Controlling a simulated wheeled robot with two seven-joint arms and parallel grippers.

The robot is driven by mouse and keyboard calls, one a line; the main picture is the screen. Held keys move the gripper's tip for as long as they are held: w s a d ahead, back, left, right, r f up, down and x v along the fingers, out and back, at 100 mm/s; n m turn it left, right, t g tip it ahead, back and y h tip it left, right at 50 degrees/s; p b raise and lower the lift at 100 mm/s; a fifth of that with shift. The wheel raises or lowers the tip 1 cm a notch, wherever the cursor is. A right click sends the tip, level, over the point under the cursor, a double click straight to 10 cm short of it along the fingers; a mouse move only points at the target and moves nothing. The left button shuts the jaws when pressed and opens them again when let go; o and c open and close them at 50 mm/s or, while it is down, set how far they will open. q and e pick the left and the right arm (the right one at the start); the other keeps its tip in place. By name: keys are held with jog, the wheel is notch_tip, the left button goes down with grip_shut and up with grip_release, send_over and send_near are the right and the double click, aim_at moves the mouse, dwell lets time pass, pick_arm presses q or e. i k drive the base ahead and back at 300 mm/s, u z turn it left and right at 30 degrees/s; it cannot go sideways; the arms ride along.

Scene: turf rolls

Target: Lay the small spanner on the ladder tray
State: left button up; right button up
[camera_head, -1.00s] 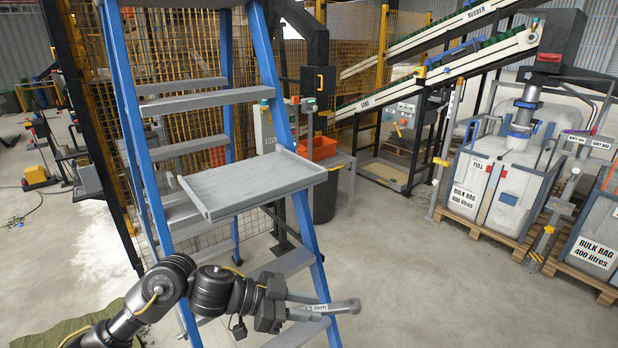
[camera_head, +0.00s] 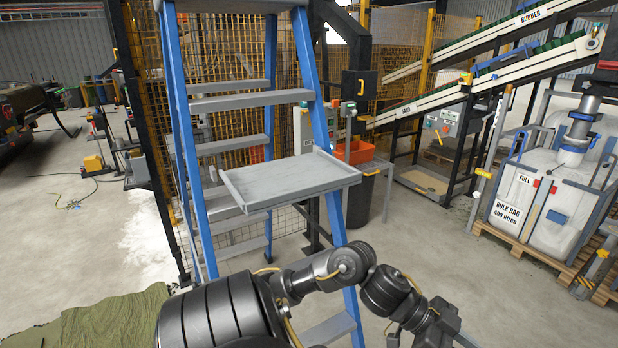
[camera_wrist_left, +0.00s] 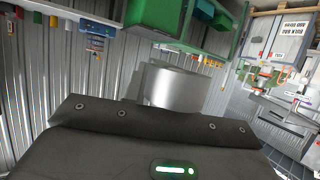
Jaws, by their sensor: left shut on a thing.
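The ladder tray (camera_head: 290,182) is a grey, shallow-rimmed tray on the blue ladder in the middle of the head view. It looks empty. My left arm reaches across the bottom of that view, and my left gripper (camera_head: 446,334) is at the lower edge, right of and below the tray. Its fingertips are mostly cut off. A second ago it was shut on a grey spanner with a size label; now the spanner is almost wholly out of frame. The left wrist view does not clearly show the fingers or the spanner. My right gripper is in neither view.
The ladder's blue rails (camera_head: 187,150) and grey steps (camera_head: 250,100) surround the tray. An orange bin (camera_head: 358,152) and a bulk bag (camera_head: 550,205) stand behind to the right. A green cloth (camera_head: 105,322) lies at lower left.

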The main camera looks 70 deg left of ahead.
aim_at(287, 187)
jog(key=k, duration=0.65)
jog(key=u, duration=0.85)
